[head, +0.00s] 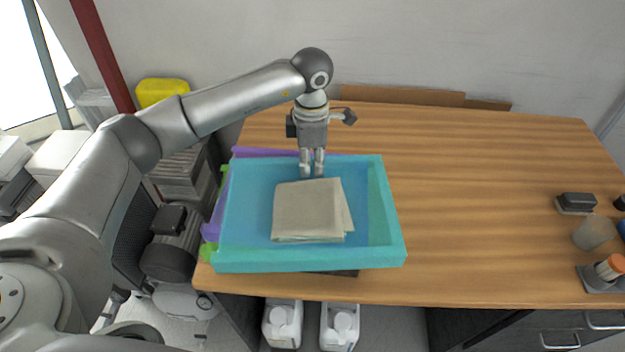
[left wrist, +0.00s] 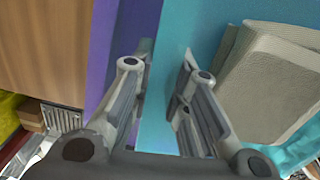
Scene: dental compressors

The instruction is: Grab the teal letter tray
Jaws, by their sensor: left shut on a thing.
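The teal letter tray (head: 310,262) lies at the left end of the wooden desk, on top of other trays. A folded beige cloth (head: 308,208) lies inside it. My left gripper (head: 312,170) points down at the tray's back wall. In the left wrist view the teal tray (left wrist: 160,110) has its wall between my two fingers (left wrist: 158,66), which are shut on it. The cloth shows to the right there (left wrist: 265,85). My right gripper is not in view.
A purple tray (head: 216,214) and a green edge (head: 208,252) show under the teal tray at its left. A black-topped block (head: 576,202), a cup (head: 594,232) and an orange-capped item (head: 610,267) stand at the far right.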

